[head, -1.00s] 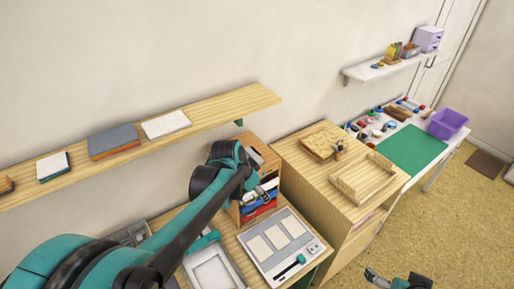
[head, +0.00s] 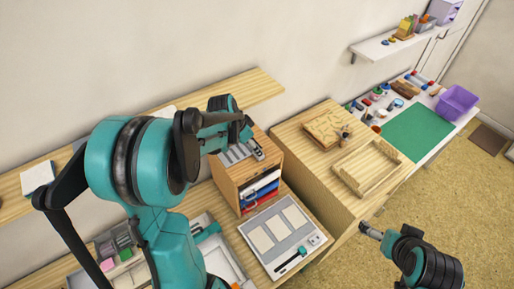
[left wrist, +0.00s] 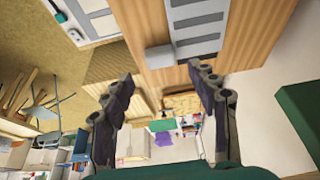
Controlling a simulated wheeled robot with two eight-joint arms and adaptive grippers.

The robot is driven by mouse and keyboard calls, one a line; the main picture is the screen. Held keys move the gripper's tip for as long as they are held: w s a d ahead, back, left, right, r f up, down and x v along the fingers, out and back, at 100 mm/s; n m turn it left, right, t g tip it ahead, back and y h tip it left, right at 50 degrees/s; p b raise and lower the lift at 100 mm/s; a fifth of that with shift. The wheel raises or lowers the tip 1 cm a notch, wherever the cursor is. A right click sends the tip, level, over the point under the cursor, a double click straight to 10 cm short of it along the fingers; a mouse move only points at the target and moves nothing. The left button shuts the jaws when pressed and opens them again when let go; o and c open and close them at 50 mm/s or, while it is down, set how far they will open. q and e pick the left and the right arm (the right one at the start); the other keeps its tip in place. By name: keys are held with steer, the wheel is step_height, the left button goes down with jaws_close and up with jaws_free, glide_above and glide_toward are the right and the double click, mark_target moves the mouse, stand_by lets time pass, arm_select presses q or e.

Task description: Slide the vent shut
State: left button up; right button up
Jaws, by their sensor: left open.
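The vent (head: 236,154) is a set of grey slats in the top of a small wooden cabinet (head: 229,181). In the left wrist view the slatted vent (left wrist: 195,22) is at the top centre, with dark gaps between pale bars. A grey block (left wrist: 160,57) sits beside its lower left end. My left gripper (head: 252,141) is over the right end of the vent and partly hides it. In the left wrist view its fingers (left wrist: 162,80) are spread and empty, with the block ahead between them. My right gripper (head: 366,229) is low at the right, apart from the furniture; its fingers are too small to judge.
Blue and red items (head: 260,192) fill the cabinet's open front. A panel with pale rectangles (head: 287,237) lies in front. A wooden cabinet (head: 300,135) stands to the right, with a wooden tray (head: 352,180). A wall shelf (head: 255,88) runs behind my left arm.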

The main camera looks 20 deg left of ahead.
mark_target(241, 154)
arm_select(q)
steer(key=x, duration=0.5)
steer(key=shift+w+d+f, duration=0.1)
steer(key=shift+w+f, duration=0.05)
steer(key=shift+f, duration=0.1)
